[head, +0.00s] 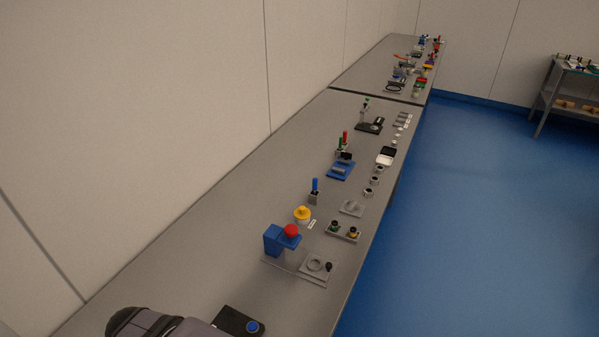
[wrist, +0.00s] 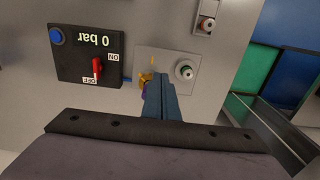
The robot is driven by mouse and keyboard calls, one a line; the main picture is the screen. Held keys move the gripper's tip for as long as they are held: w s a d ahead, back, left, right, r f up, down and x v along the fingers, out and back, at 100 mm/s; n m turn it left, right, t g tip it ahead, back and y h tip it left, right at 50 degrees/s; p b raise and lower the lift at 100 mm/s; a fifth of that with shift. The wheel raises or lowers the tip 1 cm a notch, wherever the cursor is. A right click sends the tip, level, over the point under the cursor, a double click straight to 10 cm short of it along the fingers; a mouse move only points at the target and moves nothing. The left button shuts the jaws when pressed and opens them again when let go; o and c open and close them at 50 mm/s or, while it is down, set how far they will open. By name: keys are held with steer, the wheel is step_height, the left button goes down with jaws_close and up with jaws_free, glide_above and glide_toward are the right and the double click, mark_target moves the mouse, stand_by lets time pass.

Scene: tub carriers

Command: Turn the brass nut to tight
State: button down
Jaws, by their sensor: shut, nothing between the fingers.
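In the wrist view a small brass-yellow piece (wrist: 145,79), which looks like the brass nut, sits on a light grey plate (wrist: 165,57). It is partly hidden by the blue-grey fingers of my gripper (wrist: 157,77). The fingers are shut with nothing between them, and their tips are right beside the brass piece in the picture; I cannot tell whether they touch it. A small yellow mark is on the plate above the tips.
A black panel (wrist: 75,68) reading "0 bar", with a red ON/OFF switch (wrist: 97,67) and a blue button (wrist: 57,36), lies left of the plate. Another fitting (wrist: 207,23) is above right. In the head view, several fixtures line the grey bench (head: 205,225).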

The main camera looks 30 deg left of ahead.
steer(key=shift+r, duration=0.1)
steer(key=w, duration=0.2)
steer(key=w+r, duration=0.1)
steer(key=shift+w+a+b, duration=0.25)
steer(key=shift+b, duration=0.05)
steer(key=shift+f, duration=0.15)
steer(key=shift+f+b, duration=2.25)
steer(key=shift+f, duration=1.1)
steer(key=shift+s+a+r, duration=0.1)
steer(key=shift+s, duration=0.05)
steer(key=shift+s+p, duration=0.4)
steer(key=shift+s, duration=1.05)
